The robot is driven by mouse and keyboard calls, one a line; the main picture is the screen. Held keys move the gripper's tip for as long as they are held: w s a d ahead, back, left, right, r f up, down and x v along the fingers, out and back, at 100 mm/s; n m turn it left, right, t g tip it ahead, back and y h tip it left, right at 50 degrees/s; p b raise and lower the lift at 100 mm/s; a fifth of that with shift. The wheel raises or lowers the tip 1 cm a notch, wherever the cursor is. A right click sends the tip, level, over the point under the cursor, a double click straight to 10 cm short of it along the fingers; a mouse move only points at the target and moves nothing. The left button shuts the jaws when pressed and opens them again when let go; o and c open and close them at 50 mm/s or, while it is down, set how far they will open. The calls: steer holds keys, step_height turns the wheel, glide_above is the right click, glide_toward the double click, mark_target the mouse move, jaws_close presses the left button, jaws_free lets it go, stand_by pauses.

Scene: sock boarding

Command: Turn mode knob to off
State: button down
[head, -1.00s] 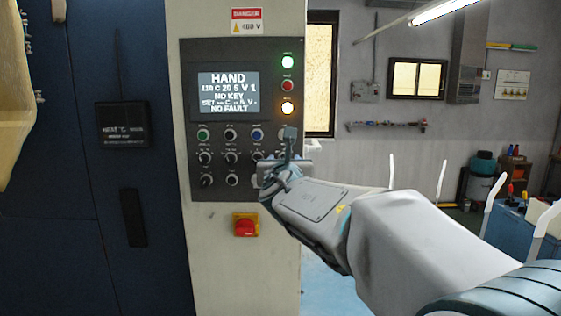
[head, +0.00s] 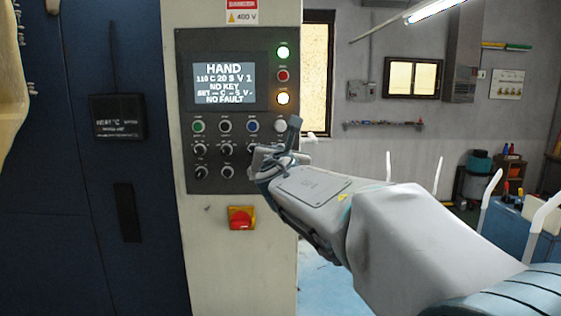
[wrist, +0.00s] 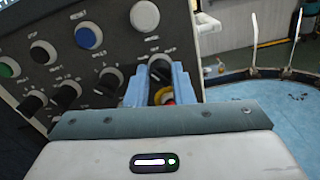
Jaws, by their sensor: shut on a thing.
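The control panel (head: 183,100) has rows of buttons and black knobs, and its screen (head: 224,83) reads HAND, NO KEY and NO FAULT. My gripper (head: 270,153) is at the panel's right side, over the right end of a knob row. In the wrist view its blue fingers (wrist: 160,86) are shut around a black knob (wrist: 160,66) with a pale ring, below a white button. The fingers and arm hide this knob in the head view. Its label is too blurred to read, so I cannot confirm its name or pointer position.
Other knobs (wrist: 110,80) sit close to the left of my fingers. Green, red and amber lamps (head: 283,75) line the panel's right. Open floor (head: 325,285) lies right of the cabinet.

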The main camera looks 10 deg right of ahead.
steer(key=shift+m+b, duration=2.65)
steer(key=shift+m, duration=0.65)
steer(key=c, duration=1.3)
jaws_free()
steer(key=shift+o, duration=0.2)
steer(key=shift+s, duration=0.1)
steer(key=s+a+b, duration=0.1)
steer(key=s+a, duration=0.1)
steer(key=s, duration=1.1)
steer(key=shift+s+a, duration=0.2)
steer(key=shift+a, duration=0.1)
steer(key=shift+r, duration=0.1)
